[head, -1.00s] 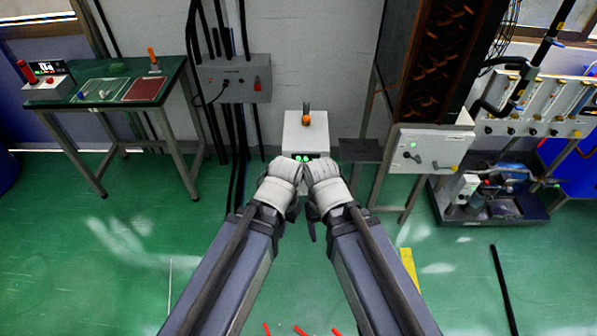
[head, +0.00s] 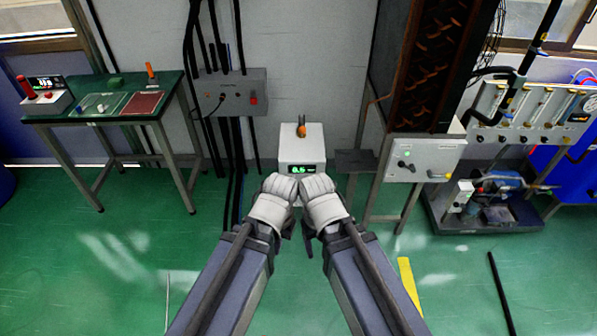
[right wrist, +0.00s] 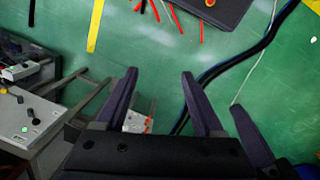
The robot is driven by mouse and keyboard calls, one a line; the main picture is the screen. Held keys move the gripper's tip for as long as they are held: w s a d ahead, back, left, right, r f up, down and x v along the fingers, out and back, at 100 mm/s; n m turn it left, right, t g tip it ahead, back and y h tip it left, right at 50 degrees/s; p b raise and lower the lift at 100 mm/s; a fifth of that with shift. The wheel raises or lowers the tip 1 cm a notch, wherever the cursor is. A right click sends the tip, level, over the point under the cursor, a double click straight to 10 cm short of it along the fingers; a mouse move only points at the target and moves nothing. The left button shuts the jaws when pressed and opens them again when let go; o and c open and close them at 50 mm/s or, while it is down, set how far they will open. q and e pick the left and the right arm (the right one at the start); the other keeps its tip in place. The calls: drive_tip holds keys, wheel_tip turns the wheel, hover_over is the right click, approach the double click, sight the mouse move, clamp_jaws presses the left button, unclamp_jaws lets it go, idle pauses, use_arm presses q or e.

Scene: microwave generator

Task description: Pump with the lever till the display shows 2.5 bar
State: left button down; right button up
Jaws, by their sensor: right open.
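A white pump box (head: 302,145) stands on the floor ahead in the head view, with an orange-tipped lever (head: 301,131) on top. Its green front display (head: 302,169) seems to read 0.5. My left gripper (head: 280,187) and right gripper (head: 316,187) are side by side, close together, in front of and below the display in the picture, apart from the lever. The left fingers are hidden by the wrist. My right gripper (right wrist: 160,85) shows its fingers spread and nothing held in the right wrist view.
A green-topped table (head: 118,105) at the left holds another box with a red handle and display (head: 45,92). A grey box (head: 230,92) hangs on the wall. A control panel (head: 424,160) stands right of the pump. The green floor around the pump is mostly clear.

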clamp_jaws()
idle(0.4)
idle(1.2)
